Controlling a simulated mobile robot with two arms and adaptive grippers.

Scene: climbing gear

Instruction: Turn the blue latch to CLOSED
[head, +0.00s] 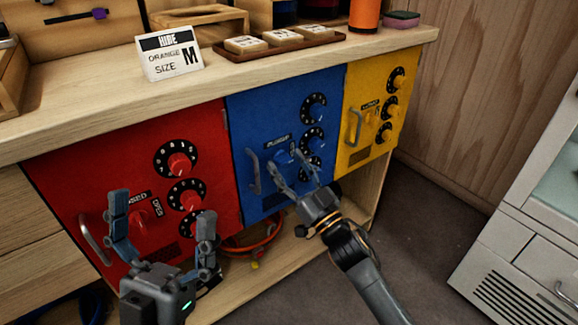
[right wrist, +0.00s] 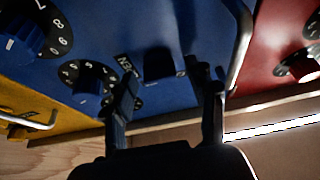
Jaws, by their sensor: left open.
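The blue latch (head: 283,156) is a knob on the blue door (head: 262,112), in the middle of the cabinet front. My right gripper (head: 294,168) is at the latch, fingers apart and partly covering it. In the right wrist view the dark blue latch (right wrist: 158,64) lies ahead, between the two fingertips of the right gripper (right wrist: 166,82), with visible gaps beside it. Part of an OPEN label (right wrist: 127,64) shows beside it. I cannot tell whether a finger touches the latch. My left gripper (head: 162,212) is open and empty in front of the red door (head: 85,165).
The blue door has a handle (head: 252,170) left of the latch and several numbered dials (head: 313,108). A yellow door (head: 355,95) adjoins on the right. A coiled orange rope (head: 262,245) lies on the shelf below. A white cabinet (head: 510,240) stands right, with clear floor between.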

